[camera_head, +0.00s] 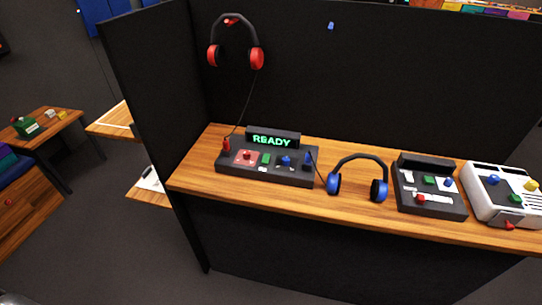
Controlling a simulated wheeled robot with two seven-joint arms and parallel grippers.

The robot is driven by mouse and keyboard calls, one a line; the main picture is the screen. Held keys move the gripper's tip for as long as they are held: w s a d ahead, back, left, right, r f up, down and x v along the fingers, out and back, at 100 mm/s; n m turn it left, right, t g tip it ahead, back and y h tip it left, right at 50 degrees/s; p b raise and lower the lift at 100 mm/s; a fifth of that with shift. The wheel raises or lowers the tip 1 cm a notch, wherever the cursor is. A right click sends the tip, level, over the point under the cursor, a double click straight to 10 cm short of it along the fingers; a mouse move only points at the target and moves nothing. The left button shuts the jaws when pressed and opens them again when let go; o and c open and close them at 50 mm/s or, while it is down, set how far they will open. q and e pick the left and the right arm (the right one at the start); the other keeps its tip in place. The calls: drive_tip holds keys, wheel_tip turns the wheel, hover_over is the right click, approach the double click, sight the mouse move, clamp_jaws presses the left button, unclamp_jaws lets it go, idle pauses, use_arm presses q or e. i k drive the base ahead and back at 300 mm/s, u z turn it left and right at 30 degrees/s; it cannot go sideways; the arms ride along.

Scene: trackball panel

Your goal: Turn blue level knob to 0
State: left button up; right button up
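A dark control panel (230,172) with a green "READY" display (272,141) sits on the wooden desk. A blue knob (286,160) is on its right half; its setting and any scale marks are too small to read. A second blue part (309,157) stands at the panel's right end, by the blue headphones' cable. A red control (247,155) and a green button (266,158) are on the left and middle. Neither of my grippers shows in this view.
Blue headphones (360,160) lie just right of the panel. Another dark device (432,207) and a white device (483,205) stand farther right. Red headphones (237,25) hang on the black partition (300,80). The wooden desk (330,208) has a clear front strip.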

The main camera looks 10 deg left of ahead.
sight(286, 160)
drive_tip(key=z, duration=1.65)
drive_tip(key=k, duration=0.85)
drive_tip(key=u, duration=0.4)
